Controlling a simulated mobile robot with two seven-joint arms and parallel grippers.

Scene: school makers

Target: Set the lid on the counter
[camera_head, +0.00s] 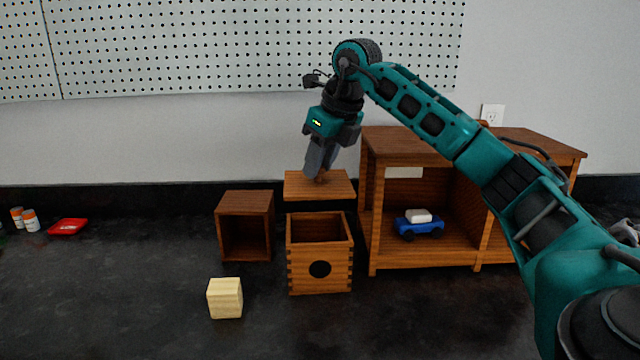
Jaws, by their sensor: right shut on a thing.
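The lid (300,186) is a flat, light wooden board. My right gripper (320,178) is shut on the lid, by what looks like a small knob on its top that the fingers partly hide. The lid is roughly level and appears above and behind an open wooden box (320,275) with a round hole in its front. The counter (130,290) is dark and runs across the view. Whether the lid touches anything below it, I cannot tell.
A darker open wooden box (246,226) stands left of the holed box. A pale wooden block (225,298) lies in front. A wooden shelf (430,145) holding a blue toy car (420,226) stands right. A red tray (67,227) sits far left. The left counter is mostly clear.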

